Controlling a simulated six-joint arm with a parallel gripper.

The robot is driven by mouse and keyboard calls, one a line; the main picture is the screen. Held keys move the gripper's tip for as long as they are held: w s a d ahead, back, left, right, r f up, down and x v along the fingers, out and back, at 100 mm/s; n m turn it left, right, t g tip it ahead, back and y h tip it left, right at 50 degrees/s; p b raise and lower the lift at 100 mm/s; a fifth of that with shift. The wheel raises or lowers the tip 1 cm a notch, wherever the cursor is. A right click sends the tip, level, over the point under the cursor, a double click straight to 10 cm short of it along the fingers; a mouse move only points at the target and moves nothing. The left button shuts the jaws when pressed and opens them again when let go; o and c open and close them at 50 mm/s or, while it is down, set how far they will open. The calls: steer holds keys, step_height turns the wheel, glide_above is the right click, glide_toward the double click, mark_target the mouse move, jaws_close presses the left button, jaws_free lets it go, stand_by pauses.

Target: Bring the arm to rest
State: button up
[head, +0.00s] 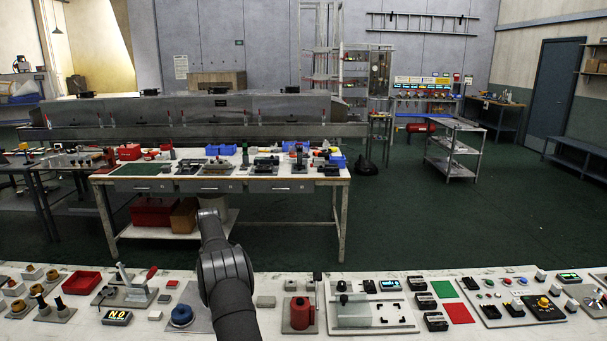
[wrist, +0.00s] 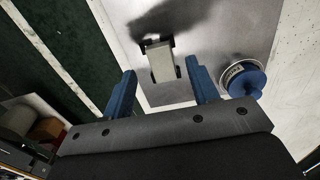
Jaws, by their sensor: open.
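My gripper (wrist: 163,95) shows in the wrist view with its two blue fingers spread apart. It is open and nothing is held between the fingers. Beyond the fingertips, a small pale block (wrist: 162,60) with dark ends stands on a grey plate (wrist: 225,22). A blue round knob (wrist: 245,82) sits on the same plate, to the right of the right finger and apart from it. In the head view my dark arm reaches up from the bottom middle over the front bench, and the gripper's fingers cannot be made out there.
The front bench (head: 250,276) carries the blue knob (head: 181,315) left of my arm and a red device (head: 300,312) to its right. A red tray (head: 82,283) lies further left. Control panels fill the right. Green floor (head: 420,225) lies open behind the bench.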

steer(key=s+d+r, duration=0.1)
steer(key=d+r, duration=0.5)
steer(key=d, duration=0.4)
glide_above(269, 289)
step_height(269, 289, down, 2)
step_height(269, 289, down, 10)
steer(key=shift+r, duration=0.1)
step_height(269, 289, up, 3)
steer(key=shift+w+r, duration=0.1)
steer(key=shift+r, duration=0.8)
